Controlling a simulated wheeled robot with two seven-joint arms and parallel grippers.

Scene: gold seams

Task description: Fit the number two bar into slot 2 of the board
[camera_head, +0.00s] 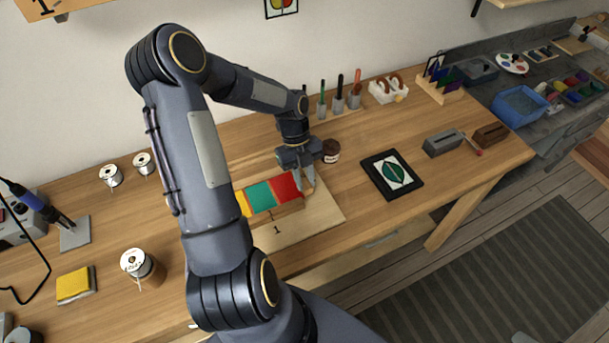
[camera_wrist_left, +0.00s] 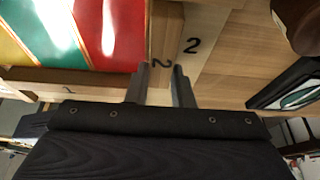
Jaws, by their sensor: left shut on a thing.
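The wooden board (camera_head: 325,215) lies on the bench with yellow, green (camera_head: 259,197) and red (camera_head: 287,187) glass panels on it. My left gripper (camera_head: 305,188) is over the board at the red panel's right end. In the left wrist view, its fingers (camera_wrist_left: 163,85) are shut on the number two bar (camera_wrist_left: 165,35), a pale wooden strip marked 2. The bar runs along the red panel's edge, beside the 2 printed on the board (camera_wrist_left: 215,70). I cannot tell whether it is fully seated. A bar marked 1 (camera_wrist_left: 70,88) lies along the panels' other side.
A dark jar (camera_head: 330,151) stands just behind the gripper. A black-framed leaf picture (camera_head: 392,174) lies to the right of the board. Tool holders (camera_head: 338,104) stand at the back. Solder spools (camera_head: 136,263) and a yellow sponge (camera_head: 75,284) are at left.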

